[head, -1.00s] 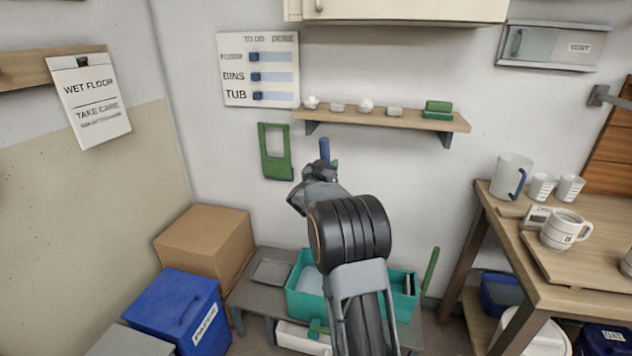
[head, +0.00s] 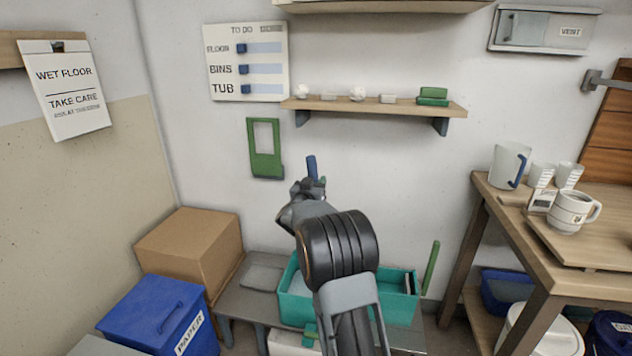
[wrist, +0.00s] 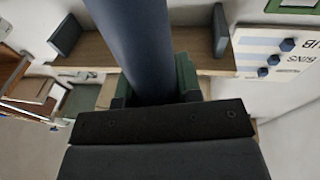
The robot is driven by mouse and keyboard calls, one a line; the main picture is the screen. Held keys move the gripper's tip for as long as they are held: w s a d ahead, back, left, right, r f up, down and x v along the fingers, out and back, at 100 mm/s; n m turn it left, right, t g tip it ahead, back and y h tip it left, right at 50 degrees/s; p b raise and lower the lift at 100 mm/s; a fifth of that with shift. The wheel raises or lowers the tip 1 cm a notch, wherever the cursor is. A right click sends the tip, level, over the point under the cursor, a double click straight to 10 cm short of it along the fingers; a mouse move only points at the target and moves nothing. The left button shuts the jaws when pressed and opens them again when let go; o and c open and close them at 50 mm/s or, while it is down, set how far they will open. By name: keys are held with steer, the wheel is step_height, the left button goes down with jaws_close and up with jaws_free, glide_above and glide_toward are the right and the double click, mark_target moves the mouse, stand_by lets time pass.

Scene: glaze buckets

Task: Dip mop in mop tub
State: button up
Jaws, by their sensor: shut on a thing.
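My gripper (head: 308,188) is shut on the blue mop handle (head: 312,166), whose top end sticks up above the jaws. In the wrist view the thick handle (wrist: 135,45) runs up between the green-padded jaws (wrist: 155,95). The mop's lower end is hidden behind my arm in the head view and out of the wrist view.
A cardboard box (head: 190,245) and a blue paper bin (head: 150,315) stand at left. A wooden table (head: 500,200) with mugs is at right. A shelf (head: 375,106) and a green frame (head: 265,150) are on the wall. A green upright (head: 431,268) stands by the tub.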

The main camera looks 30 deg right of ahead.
step_height(320, 180, down, 16)
steer(key=b, duration=1.1)
stand_by(0.5)
stand_by(0.4)
